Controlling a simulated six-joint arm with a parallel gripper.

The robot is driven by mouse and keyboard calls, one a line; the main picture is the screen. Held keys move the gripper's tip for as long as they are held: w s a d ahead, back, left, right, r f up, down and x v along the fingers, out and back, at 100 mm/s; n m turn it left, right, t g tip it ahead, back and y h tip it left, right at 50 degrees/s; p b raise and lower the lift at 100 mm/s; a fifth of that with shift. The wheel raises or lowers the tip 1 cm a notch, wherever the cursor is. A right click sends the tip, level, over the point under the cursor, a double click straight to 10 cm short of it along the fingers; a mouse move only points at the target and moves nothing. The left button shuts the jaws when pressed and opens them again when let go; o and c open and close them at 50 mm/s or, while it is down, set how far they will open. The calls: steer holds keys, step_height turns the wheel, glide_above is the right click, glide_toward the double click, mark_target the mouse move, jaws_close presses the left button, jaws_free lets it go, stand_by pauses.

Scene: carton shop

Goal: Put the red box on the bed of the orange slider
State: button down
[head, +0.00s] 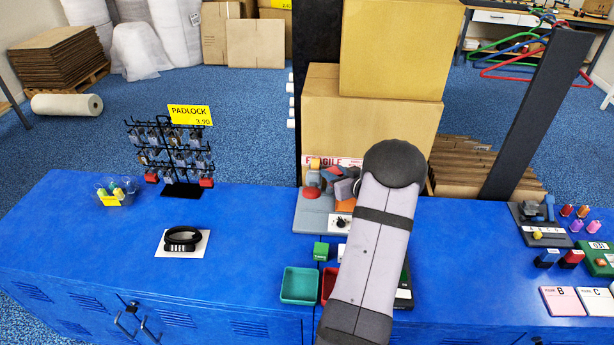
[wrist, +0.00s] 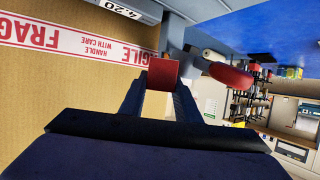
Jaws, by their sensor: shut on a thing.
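The red box (wrist: 163,74) is between the fingertips of my gripper (wrist: 160,85) in the wrist view, and the fingers are shut on it. It is held in front of the brown carton with the FRAGILE tape. In the head view my own arm hides the gripper and the box. A grey base (head: 310,217) with orange, blue, red and grey pieces is partly hidden behind the arm. An orange part (head: 316,163) shows at its back left; I cannot tell whether it belongs to the orange slider. The slider's bed cannot be made out.
Stacked cartons (head: 330,118) stand behind the blue counter (head: 90,235). A green tray (head: 299,287), a red tray (head: 329,282) and a green box (head: 321,250) are left of my arm. A padlock rack (head: 180,160) stands further left. A red rounded object (wrist: 230,74) is right of the held box in the wrist view.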

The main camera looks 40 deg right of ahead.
mark_target(347, 205)
steer(key=s+d, duration=0.1)
steer(key=s+d+f+m+h, duration=0.1)
steer(key=d+f+h, duration=0.1)
steer(key=d, duration=0.1)
steer(key=shift+s+f+m, duration=0.2)
steer(key=shift+s+m, duration=0.2)
steer(key=shift+f+b, duration=0.2)
steer(key=shift+b, duration=0.2)
steer(key=shift+f+b, duration=2.85)
steer(key=shift+f, duration=0.35)
steer(key=shift+f+b, duration=0.4)
steer(key=shift+f, duration=0.2)
steer(key=c, duration=1.3)
jaws_free()
steer(key=shift+r, duration=0.1)
steer(key=shift+o, duration=0.2)
steer(key=shift+s, duration=0.1)
